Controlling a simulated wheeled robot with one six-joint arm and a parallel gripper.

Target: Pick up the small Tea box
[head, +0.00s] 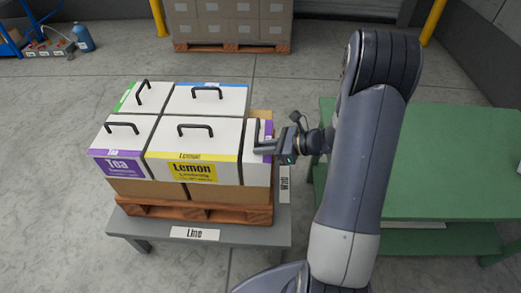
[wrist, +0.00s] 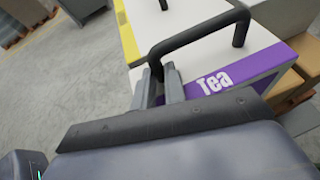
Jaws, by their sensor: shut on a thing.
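The small Tea box (head: 259,174) is a narrow white box with a purple band, at the right end of the front row, right beside the yellow-banded Lemon box (head: 192,172). In the wrist view the Tea box (wrist: 245,67) shows its purple "Tea" label and its black bar handle (wrist: 196,33). My gripper (head: 266,149) reaches in from the right. In the wrist view its two fingers (wrist: 159,86) are shut on one leg of that handle. The box appears to sit level with its neighbours. Its underside is hidden.
A wider Tea box (head: 118,164) stands at the front left, with green-banded and blue-banded boxes behind. Cardboard boxes and a wooden pallet (head: 190,211) lie below, on a grey table (head: 270,238). A green table (head: 450,150) stands right, its top clear.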

